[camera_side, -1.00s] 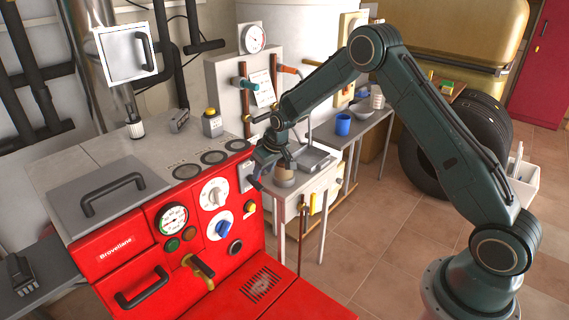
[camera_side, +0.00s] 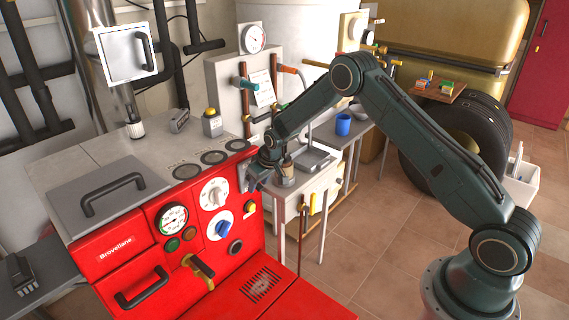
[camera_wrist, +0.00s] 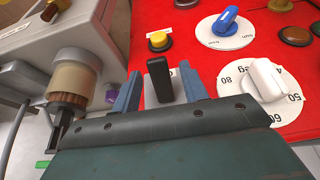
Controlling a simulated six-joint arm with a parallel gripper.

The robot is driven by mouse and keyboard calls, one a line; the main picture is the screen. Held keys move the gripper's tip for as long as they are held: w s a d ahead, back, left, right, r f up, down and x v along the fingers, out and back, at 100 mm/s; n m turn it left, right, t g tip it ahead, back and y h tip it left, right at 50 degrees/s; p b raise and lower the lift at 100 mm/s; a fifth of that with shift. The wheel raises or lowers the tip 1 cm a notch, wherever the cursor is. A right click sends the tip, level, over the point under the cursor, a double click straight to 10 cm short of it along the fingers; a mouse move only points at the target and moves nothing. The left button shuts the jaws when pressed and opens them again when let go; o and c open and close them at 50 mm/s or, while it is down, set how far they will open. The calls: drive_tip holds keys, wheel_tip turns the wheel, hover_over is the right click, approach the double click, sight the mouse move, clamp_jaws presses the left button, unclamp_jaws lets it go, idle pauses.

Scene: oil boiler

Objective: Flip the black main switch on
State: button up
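The black main switch (camera_wrist: 160,78) is a small upright black lever on a pale plate on the red boiler's front panel (camera_wrist: 210,65). In the wrist view it appears between the two blue-grey fingers of my gripper (camera_wrist: 160,90), with a gap on each side. My gripper is open and holds nothing. In the side view my gripper (camera_side: 250,180) is close against the right end of the boiler's front and hides the switch. I cannot tell which position the lever is in.
A yellow button (camera_wrist: 159,41), a blue knob (camera_wrist: 226,20) and a white dial (camera_wrist: 264,80) are close to the switch. A grey workbench (camera_side: 312,183) stands beside the boiler. A beige-and-brown cylinder (camera_wrist: 76,77) is left of the fingers.

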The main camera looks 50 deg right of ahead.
clamp_jaws()
drive_tip(key=shift+r+g, duration=0.2)
drive_tip(key=shift+g, duration=0.2)
drive_tip(key=shift+w+r+g, duration=0.1)
drive_tip(key=shift+r+g, duration=0.3)
drive_tip(key=shift+g, duration=0.5)
drive_tip(key=shift+w+r+g, duration=0.1)
drive_tip(key=shift+r+g, duration=0.25)
drive_tip(key=shift+g, duration=0.55)
drive_tip(key=shift+w+r+g, duration=0.1)
drive_tip(key=shift+r+g, duration=0.15)
drive_tip(key=shift+g, duration=0.45)
drive_tip(key=shift+o, duration=0.2)
unclamp_jaws()
drive_tip(key=shift+r, duration=0.1)
